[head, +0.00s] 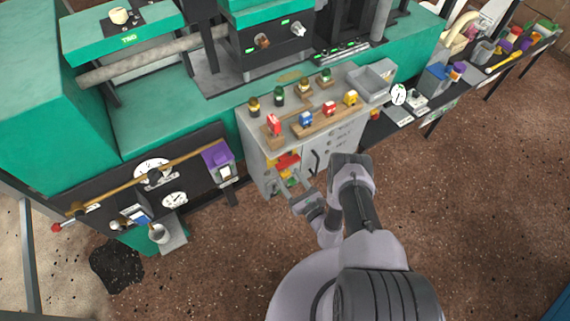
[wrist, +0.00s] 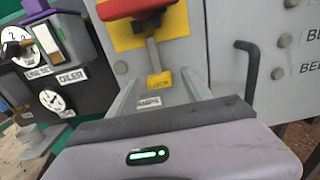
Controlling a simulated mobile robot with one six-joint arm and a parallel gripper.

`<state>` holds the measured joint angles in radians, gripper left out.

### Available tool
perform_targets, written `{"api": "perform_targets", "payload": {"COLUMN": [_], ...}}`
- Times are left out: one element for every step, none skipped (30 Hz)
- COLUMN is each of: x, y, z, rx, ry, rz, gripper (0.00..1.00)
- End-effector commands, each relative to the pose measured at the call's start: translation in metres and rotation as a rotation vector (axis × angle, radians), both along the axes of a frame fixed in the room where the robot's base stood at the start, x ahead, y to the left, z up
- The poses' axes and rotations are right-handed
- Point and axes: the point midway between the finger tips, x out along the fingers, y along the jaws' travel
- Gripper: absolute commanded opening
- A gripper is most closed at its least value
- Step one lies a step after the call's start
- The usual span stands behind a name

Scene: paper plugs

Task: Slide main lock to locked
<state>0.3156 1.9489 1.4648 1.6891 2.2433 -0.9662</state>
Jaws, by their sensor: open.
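The main lock appears to be the yellow tab (wrist: 160,82) marked "LOCK" in the wrist view. It sits at the lower end of a grey bar (wrist: 152,55) below a red handle (wrist: 130,8) on a yellow plate (wrist: 130,38). The red handle also shows in the head view (head: 287,161), on the front of the grey cabinet. My gripper (wrist: 154,76) is open, its two grey fingers reaching toward the cabinet on either side of the tab. The tab is between them in the picture. I cannot tell whether either finger touches it.
An "AMPS" label (wrist: 148,102) sits below the tab. A black handle (wrist: 248,72) stands out from the cabinet panel on the right. Coloured plugs, including a red one (head: 273,124), stand on the grey cabinet top (head: 290,93).

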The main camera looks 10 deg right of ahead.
Motion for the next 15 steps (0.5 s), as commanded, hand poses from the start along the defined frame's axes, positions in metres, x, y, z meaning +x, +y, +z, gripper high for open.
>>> {"api": "perform_targets", "payload": {"x": [-0.0007,-0.0007,-0.0008,-0.0009,-0.0009,-0.0009,-0.0008,-0.0008,-0.0008,-0.0008,-0.0008,-0.0007,-0.0007,-0.0007,-0.0007], "y": [0.0014,0.0019,0.0023,0.0024,0.0025,0.0025,0.0025,0.0025,0.0024,0.0024,0.0024,0.0023,0.0023,0.0023,0.0023], "z": [0.0003,0.0002,0.0000,-0.0001,-0.0002,-0.0002,-0.0003,-0.0003,-0.0003,-0.0003,-0.0003,-0.0002,-0.0002,-0.0002,-0.0002], "rx": [0.000,0.000,0.000,0.000,0.000,-0.001,-0.001,-0.001,-0.001,-0.001,-0.001,-0.001,-0.001,-0.001,-0.001], "ry": [0.000,0.000,0.000,0.000,0.000,0.000,0.000,0.000,0.000,0.000,0.000,0.000,0.000,0.000,0.000], "rz": [0.000,0.000,0.000,-0.001,-0.001,-0.001,-0.001,-0.001,-0.001,-0.001,-0.001,-0.001,-0.001,-0.001,-0.001], "gripper": [0.58,0.58,0.58,0.58,0.58,0.58,0.58,0.58,0.58,0.58,0.56,0.48,0.42,0.37,0.29]}}
